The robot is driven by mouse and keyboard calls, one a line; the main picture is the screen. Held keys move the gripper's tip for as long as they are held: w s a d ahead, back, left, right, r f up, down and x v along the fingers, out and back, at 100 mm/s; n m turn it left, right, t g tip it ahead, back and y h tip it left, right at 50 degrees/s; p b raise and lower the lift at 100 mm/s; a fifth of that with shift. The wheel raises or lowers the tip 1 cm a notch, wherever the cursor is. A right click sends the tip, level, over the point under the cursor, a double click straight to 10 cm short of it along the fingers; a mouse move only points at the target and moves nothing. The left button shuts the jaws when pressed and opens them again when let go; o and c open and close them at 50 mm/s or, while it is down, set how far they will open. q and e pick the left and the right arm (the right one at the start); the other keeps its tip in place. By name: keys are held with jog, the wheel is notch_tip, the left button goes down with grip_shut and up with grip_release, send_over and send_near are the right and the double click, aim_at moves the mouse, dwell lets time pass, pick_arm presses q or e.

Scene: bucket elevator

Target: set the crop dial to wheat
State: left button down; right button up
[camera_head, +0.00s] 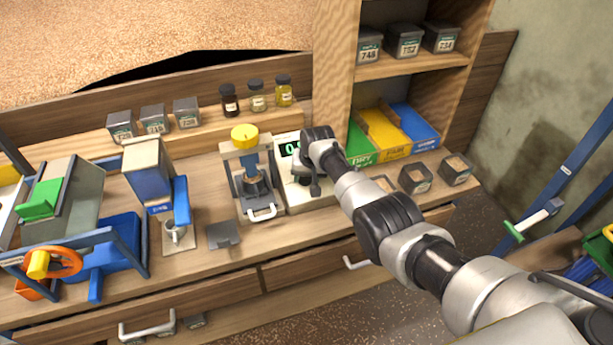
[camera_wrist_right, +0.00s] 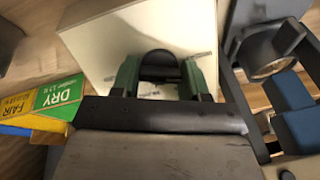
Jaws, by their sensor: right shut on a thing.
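The white meter (camera_head: 322,201) stands on the bench with a lit green display (camera_head: 291,149), partly covered by my right arm. My right gripper (camera_head: 305,178) is over its front. In the right wrist view, my right gripper (camera_wrist_right: 160,72) is shut on the dark crop dial (camera_wrist_right: 158,58), a finger with a green pad on each side. The white meter face (camera_wrist_right: 100,45) lies behind it. The dial's markings and pointer setting cannot be read; the head view hides the dial behind my gripper. My left gripper is not in view.
A press with a yellow knob (camera_head: 244,136) stands just left of the meter. Green, yellow and blue boxes (camera_head: 385,132) lie in the shelf at right. Open sample tins (camera_head: 415,178) stand on the bench to the right. Small jars (camera_head: 256,97) line the back ledge.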

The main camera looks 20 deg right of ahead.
jog(key=shift+n, duration=0.6)
jog(key=o, duration=0.9)
jog(key=shift+r, duration=0.1)
jog(key=shift+r, duration=0.25)
jog(key=p+v, duration=0.1)
jog(key=v, duration=0.9)
jog(key=shift+s+a+p, duration=0.1)
jog(key=shift+p, duration=0.2)
